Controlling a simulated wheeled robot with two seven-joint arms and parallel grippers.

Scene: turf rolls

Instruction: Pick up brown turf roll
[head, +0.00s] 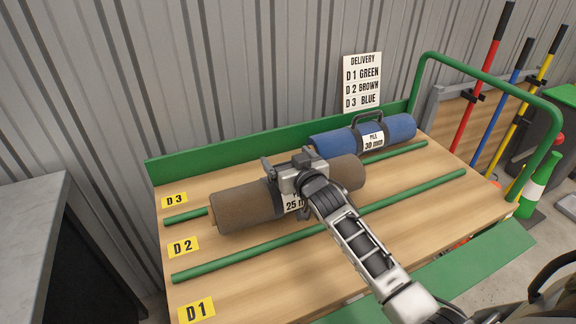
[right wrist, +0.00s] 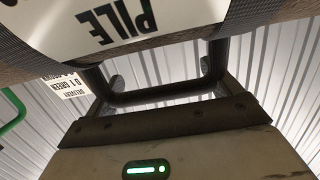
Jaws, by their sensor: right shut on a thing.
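The brown turf roll (head: 240,208) lies lengthwise over the D2 lane of the wooden rack (head: 330,265). Its middle and part of its "25" label are hidden behind my right gripper (head: 303,177). In the right wrist view, the brown roll (right wrist: 268,35) fills the top, with a white "PILE" label and dark straps. The roll's black carry handle (right wrist: 160,97) spans the space at my right gripper, which is shut on it. I cannot tell whether the roll touches the rack. My left gripper is not in view.
A blue turf roll (head: 398,130) with a "30 mm" label lies behind in the D3 lane. Green rails (head: 250,256) divide the lanes. The D1 lane is bare. A delivery sign (head: 362,82) stands behind the green back edge. A green tubular frame (head: 480,68) borders the right end.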

